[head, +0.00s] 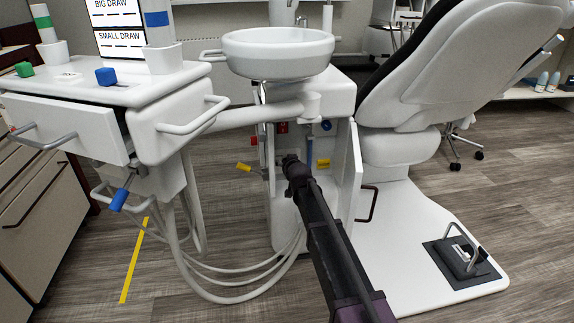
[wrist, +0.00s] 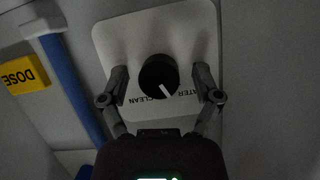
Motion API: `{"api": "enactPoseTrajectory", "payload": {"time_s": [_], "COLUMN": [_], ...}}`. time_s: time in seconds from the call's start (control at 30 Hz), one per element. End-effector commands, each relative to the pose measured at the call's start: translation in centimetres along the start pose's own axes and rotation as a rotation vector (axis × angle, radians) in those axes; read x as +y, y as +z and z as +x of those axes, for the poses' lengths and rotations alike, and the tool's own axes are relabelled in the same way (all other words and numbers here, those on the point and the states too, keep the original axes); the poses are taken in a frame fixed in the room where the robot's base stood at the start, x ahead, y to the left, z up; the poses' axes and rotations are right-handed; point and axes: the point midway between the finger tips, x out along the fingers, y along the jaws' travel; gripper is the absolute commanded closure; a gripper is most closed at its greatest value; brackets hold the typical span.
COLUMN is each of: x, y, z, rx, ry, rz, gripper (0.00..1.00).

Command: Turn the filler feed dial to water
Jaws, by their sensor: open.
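The feed dial (wrist: 158,74) is a round black knob with a white pointer line, on a pale rounded plate (wrist: 125,32). The wrist view shows its labels upside down: CLEAN below the knob and WATER, partly hidden, to the lower right. The pointer slants down and slightly right, toward the space between the labels. My gripper (wrist: 161,76) is open, with one finger on each side of the knob and a visible gap on both sides. In the head view my gripper (head: 291,160) reaches into the open cabinet under the basin; the dial is hidden there.
A blue tube (wrist: 78,85) and a yellow DOSE tag (wrist: 22,75) are left of the plate. The open cabinet door (head: 353,170) stands close to the right of my arm. The white basin (head: 278,55) is above, and hoses (head: 235,288) hang at left.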

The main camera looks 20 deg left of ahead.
Motion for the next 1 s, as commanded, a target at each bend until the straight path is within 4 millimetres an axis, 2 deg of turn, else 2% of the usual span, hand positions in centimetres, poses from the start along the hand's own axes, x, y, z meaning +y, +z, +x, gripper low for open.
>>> {"api": "enactPoseTrajectory", "payload": {"time_s": [0.13,0.4,0.67,1.0], "x": [-0.02,-0.03,-0.07,-0.10], "y": [0.00,0.00,0.00,0.02], "z": [-0.03,-0.02,0.02,0.07], "rx": [0.000,0.000,0.001,0.006], "ry": [0.000,0.000,0.005,0.058], "rz": [0.000,0.000,-0.013,-0.145], "gripper": [0.18,0.99,1.00,1.00]}}
